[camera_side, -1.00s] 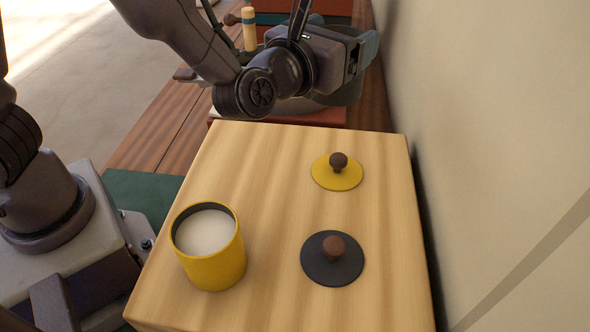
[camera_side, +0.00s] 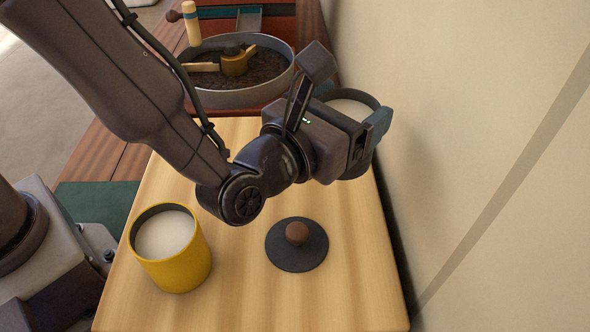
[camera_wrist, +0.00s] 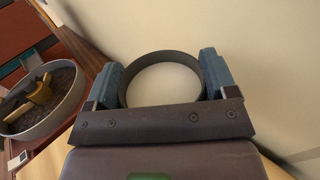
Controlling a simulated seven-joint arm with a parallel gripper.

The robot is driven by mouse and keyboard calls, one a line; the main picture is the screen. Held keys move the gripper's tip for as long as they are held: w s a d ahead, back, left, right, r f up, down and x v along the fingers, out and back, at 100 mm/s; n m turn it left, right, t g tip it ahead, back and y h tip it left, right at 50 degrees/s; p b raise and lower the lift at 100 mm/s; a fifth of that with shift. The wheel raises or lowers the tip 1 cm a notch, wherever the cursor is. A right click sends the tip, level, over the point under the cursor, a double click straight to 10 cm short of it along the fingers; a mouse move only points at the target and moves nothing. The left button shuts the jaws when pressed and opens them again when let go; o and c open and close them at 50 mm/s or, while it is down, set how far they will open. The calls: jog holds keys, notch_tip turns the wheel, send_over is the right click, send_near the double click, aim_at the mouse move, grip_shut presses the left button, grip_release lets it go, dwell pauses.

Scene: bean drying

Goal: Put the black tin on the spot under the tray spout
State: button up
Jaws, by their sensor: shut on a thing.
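The black tin (camera_side: 372,103) is between the blue-grey fingers of my gripper (camera_side: 352,106), at the back right of the pale wooden table. Its dark rim and pale inside show. In the wrist view the tin (camera_wrist: 163,54) sits upright between both fingers of my gripper (camera_wrist: 163,82). My gripper is shut on it. I cannot tell how far it is above the table. A round grey tray (camera_side: 240,98) of dark beans with a wooden stirrer stands behind the table. I cannot make out its spout or the spot under it.
A yellow tin (camera_side: 183,270) with white contents stands at the left of the table (camera_side: 235,300). A black lid (camera_side: 297,260) with a brown knob lies in front of my gripper. A wall (camera_side: 480,120) runs along the right. A red-brown unit (camera_side: 270,30) stands behind the tray.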

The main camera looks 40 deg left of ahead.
notch_tip(320, 180, down, 8)
jog(key=shift+r, duration=0.25)
jog(key=shift+f, duration=0.1)
jog(key=o, duration=1.3)
jog(key=shift+f, duration=0.1)
